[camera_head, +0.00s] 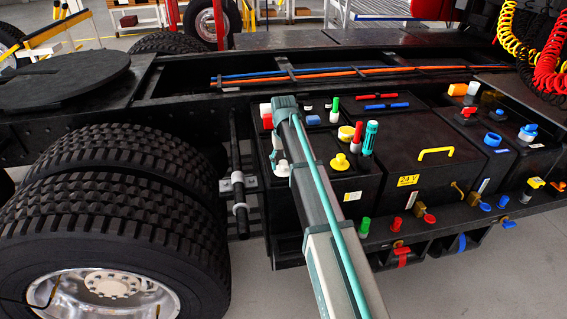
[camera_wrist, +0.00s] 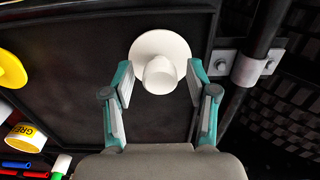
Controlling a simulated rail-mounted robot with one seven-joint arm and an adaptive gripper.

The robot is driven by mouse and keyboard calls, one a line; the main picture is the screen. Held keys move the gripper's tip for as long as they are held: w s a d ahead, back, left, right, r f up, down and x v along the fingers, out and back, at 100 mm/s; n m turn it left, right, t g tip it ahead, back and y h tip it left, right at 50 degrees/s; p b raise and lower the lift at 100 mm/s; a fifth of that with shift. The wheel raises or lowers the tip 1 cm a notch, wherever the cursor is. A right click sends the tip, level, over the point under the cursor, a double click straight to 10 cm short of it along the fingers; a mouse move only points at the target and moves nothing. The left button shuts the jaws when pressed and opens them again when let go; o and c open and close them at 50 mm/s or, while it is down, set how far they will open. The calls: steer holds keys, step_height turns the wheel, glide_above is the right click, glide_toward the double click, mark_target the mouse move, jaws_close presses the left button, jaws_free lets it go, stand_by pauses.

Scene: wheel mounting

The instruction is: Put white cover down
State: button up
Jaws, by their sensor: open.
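The white cover, a round disc with a knob, shows in the wrist view (camera_wrist: 152,42) against the black top of a box, near its right edge. My gripper (camera_wrist: 161,78) is open, with one teal-and-grey finger on each side of the knob. A gap shows between the knob and each finger. In the head view the cover (camera_head: 282,168) is a small white shape at the left end of the black box, partly hidden by my arm. My gripper (camera_head: 276,157) points down there, mostly hidden.
A rod with white clamps (camera_head: 239,180) runs just left of the box. Large tyres (camera_head: 110,215) are further left. Blue and orange lines (camera_head: 330,75) run behind.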

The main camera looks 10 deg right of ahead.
mark_target(284, 162)
step_height(284, 162, up, 12)
steer(key=b, duration=0.3)
steer(key=shift+r, duration=0.15)
stand_by(0.4)
